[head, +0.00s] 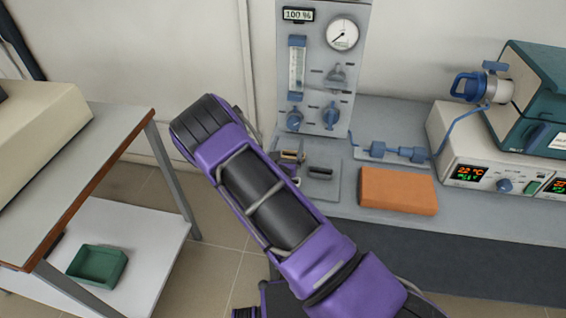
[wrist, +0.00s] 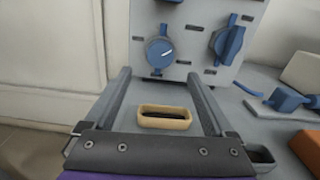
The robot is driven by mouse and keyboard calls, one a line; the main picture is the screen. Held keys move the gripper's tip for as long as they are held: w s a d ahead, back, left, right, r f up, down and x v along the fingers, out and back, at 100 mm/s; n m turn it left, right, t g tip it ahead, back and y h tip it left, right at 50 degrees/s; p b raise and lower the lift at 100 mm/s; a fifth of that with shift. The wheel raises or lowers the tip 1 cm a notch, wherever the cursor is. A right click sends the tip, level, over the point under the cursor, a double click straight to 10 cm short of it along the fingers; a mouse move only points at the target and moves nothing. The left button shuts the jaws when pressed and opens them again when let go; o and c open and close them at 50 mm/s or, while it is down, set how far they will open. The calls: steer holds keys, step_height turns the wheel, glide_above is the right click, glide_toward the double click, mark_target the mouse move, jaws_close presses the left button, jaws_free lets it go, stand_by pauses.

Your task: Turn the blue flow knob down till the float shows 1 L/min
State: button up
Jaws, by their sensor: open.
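The round blue flow knob (head: 295,119) sits low on the left of the upright grey panel (head: 318,92), below the clear flow tube (head: 297,68). The float's reading is too small to make out. In the wrist view the knob (wrist: 160,52) shows a white pointer line tilted up to the right. My gripper (wrist: 158,75) is open and empty, its two fingers apart and pointing toward the panel. The knob appears ahead, between the fingertips in the picture; I see no contact. In the head view my purple arm hides most of the gripper.
A second blue knob (head: 331,115) is on the right of the panel. A dial gauge (head: 342,34) and a 100 % display (head: 298,15) are above. An orange block (head: 398,190) lies on the bench to the right.

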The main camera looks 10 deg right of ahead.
steer(key=v, duration=0.9)
steer(key=shift+s+r, duration=0.1)
steer(key=shift+s, duration=0.25)
stand_by(1.1)
